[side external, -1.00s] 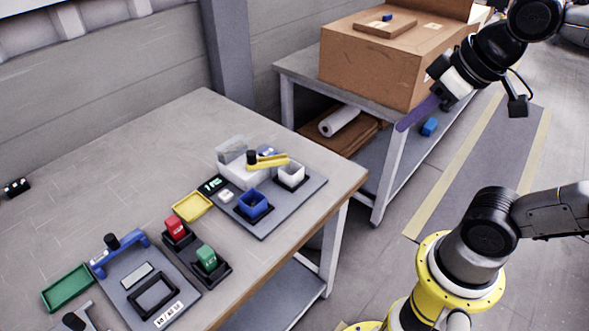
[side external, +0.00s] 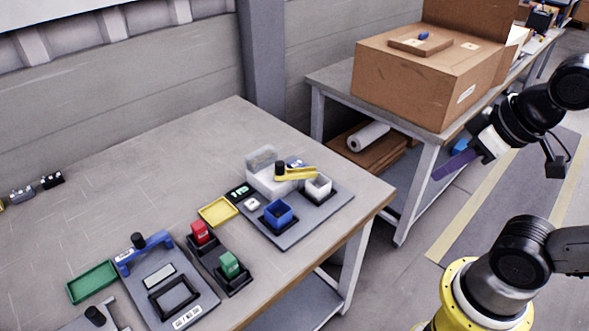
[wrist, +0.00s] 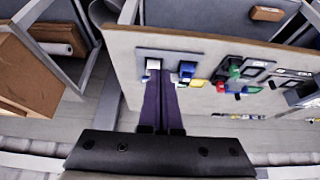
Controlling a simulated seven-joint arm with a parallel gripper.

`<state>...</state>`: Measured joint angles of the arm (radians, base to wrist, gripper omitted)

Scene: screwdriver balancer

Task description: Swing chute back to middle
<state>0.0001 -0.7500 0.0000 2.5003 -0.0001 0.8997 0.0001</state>
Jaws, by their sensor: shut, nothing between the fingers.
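The yellow chute (side external: 298,173) with a black knob (side external: 280,168) sits on the grey station board (side external: 285,236) in the side view. Its free end points right, over the white bin (side external: 318,187); the blue bin (side external: 278,215) stands in front, not under it. A clear and white housing (side external: 263,172) is behind the chute. My gripper (side external: 436,177) has purple fingers, shut and empty, in the air right of the table and well apart from the chute. In the wrist view its fingers (wrist: 162,78) lie together and hide part of the board; I cannot make out the chute there.
A yellow tray (side external: 218,211), a red block (side external: 200,232) and a green block (side external: 229,264) stand left of the board. A blue-handled fixture (side external: 145,252) is farther left. A cardboard box (side external: 425,75) sits on the back table.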

